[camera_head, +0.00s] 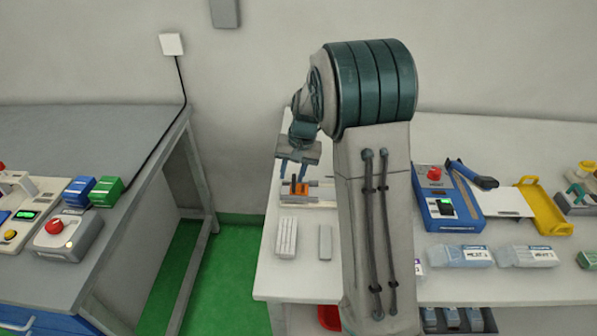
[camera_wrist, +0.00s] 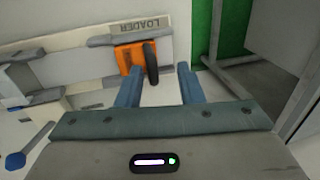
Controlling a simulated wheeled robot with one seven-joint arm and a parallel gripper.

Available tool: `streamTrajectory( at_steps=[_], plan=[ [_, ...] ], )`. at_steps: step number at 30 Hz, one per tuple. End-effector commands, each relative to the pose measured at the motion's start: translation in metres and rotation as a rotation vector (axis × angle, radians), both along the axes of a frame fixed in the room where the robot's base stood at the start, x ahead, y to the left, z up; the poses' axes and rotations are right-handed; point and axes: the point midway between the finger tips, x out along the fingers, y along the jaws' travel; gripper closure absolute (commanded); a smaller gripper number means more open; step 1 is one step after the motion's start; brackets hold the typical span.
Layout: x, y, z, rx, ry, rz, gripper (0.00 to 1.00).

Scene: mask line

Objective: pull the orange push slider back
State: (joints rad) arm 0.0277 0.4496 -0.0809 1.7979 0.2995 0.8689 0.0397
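The orange push slider (camera_wrist: 128,58) sits on a light rail marked LOADER (camera_wrist: 142,26) in the wrist view, with a dark upright handle (camera_wrist: 151,64) on its right side. In the head view the orange slider (camera_head: 298,188) shows small on the loader at the left end of the right table. My gripper (camera_wrist: 158,88) is open, its two blue fingers apart, one on each side of the handle as the wrist view shows it. I cannot tell whether a finger touches the slider. In the head view my gripper (camera_head: 291,175) is just above the slider.
A white slotted block (camera_head: 286,237) and a grey block (camera_head: 325,243) lie in front of the loader. A blue box with a red button (camera_head: 436,205) and a yellow-ended tray (camera_head: 545,212) stand to the right. A gap with green floor (camera_head: 228,270) separates the tables.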

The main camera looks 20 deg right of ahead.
Motion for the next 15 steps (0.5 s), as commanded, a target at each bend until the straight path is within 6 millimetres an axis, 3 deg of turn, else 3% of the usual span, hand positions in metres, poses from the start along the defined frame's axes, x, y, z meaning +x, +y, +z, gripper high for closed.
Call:
streamTrajectory(
  at_steps=[8, 11, 15],
  plan=[
    [-0.001, -0.005, 0.002, -0.002, 0.001, -0.008, 0.66],
    [-0.001, -0.007, 0.010, -0.001, 0.000, -0.009, 0.66],
    [-0.003, -0.012, 0.036, -0.002, -0.003, -0.008, 0.66]
  ],
)
